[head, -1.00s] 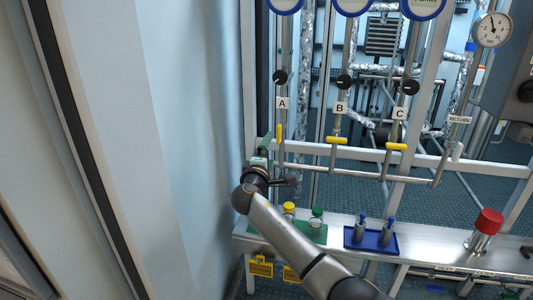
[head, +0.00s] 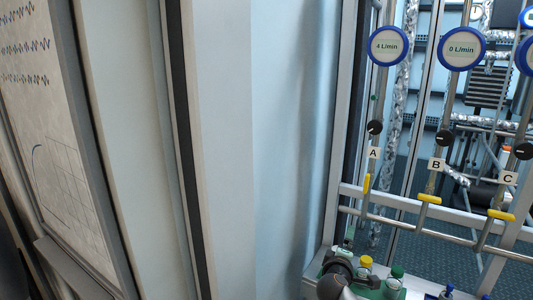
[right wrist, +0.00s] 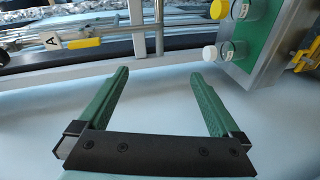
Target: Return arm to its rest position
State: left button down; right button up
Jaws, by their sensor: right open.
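My right gripper (right wrist: 158,75) is open in the right wrist view, its two green fingers wide apart with nothing between them. A pale blue surface lies behind the fingers. In the head view, part of my arm (head: 338,284) shows at the bottom edge, close to the left end of the bench and below valve A. The yellow handle of valve A (head: 366,184) stands along its pipe, and the gripper is apart from it. In the right wrist view this handle (right wrist: 84,43) is at the upper left. My left gripper is not in view.
Bottles with yellow (head: 366,261) and green (head: 397,271) caps stand near my arm. Valve handles B (head: 429,198) and C (head: 501,215) lie crosswise. Round displays read 4 L/min (head: 389,46) and 0 L/min (head: 462,48). A whiteboard (head: 50,130) is at left.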

jog(key=s+a+f+m+g+y+p, duration=0.1)
jog(key=s+a+f+m+g+y, duration=0.15)
jog(key=s+f, duration=0.7)
jog(key=s+a+f+m+g+y+p, duration=0.1)
jog(key=s+a+f+y+p, duration=0.2)
jog(key=s+f, duration=0.6)
jog(key=s+a+m+y, duration=0.1)
jog(key=s+m+y, duration=0.1)
jog(key=s, duration=1.1)
jog(key=shift+f+m+g+y+p, duration=0.25)
jog(key=shift+m+g+y+p, duration=0.1)
jog(key=shift+m, duration=0.1)
jog(key=s+m, duration=0.1)
jog(key=s, duration=0.2)
jog(key=s+r+m, duration=0.1)
jog(key=s, duration=0.1)
jog(key=s+y+p, duration=0.1)
jog(key=s, duration=0.2)
jog(key=shift+s+a+r+m, duration=0.25)
jog(key=shift+s+r+m, duration=0.1)
jog(key=shift+r+m, duration=0.05)
